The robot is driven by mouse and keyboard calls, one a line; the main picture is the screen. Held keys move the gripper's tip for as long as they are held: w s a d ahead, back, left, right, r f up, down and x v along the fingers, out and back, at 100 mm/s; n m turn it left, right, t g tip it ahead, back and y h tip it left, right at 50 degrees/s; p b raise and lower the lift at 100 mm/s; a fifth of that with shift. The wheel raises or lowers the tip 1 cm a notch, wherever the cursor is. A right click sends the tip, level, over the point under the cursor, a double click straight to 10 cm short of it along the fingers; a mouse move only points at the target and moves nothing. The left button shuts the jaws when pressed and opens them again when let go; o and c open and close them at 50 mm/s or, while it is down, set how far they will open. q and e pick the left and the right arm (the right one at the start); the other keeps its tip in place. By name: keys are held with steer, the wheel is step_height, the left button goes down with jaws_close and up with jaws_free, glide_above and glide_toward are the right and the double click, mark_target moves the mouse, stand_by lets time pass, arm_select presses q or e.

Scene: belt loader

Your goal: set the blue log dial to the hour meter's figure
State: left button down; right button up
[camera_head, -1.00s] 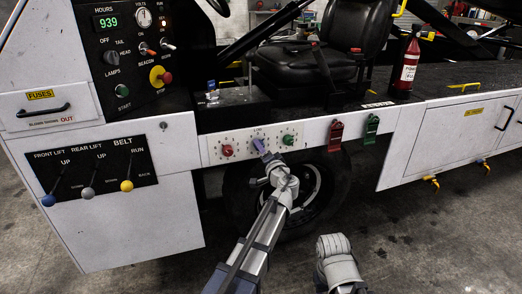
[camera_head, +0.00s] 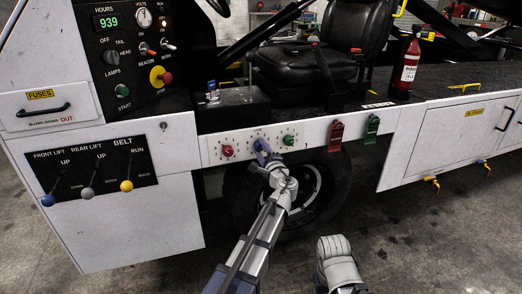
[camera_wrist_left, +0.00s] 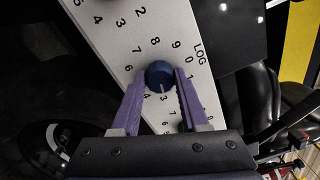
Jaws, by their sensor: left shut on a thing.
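The hour meter (camera_head: 107,22) on the black panel reads 939 in green. The blue log dial (camera_wrist_left: 159,75) is between the purple fingers of my left gripper (camera_wrist_left: 160,83), which is shut on it. Its white mark points down in the wrist view, close to the 3. Figures ring the dial, and some are hidden by the fingers. In the head view my left gripper (camera_head: 264,151) covers most of the blue dial, at the middle of the white dial plate (camera_head: 243,146). My right gripper does not show.
A red dial (camera_head: 227,150) and a green dial (camera_head: 288,140) flank the blue one. Red and green clips (camera_head: 336,134) hang to the right. Levers with coloured knobs (camera_head: 126,186) stand at the left. A wheel (camera_head: 315,190) is below.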

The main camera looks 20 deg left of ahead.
arm_select(q)
steer(key=shift+m, duration=0.6)
steer(key=shift+c, duration=2.1)
jaws_free()
steer(key=v, duration=0.8)
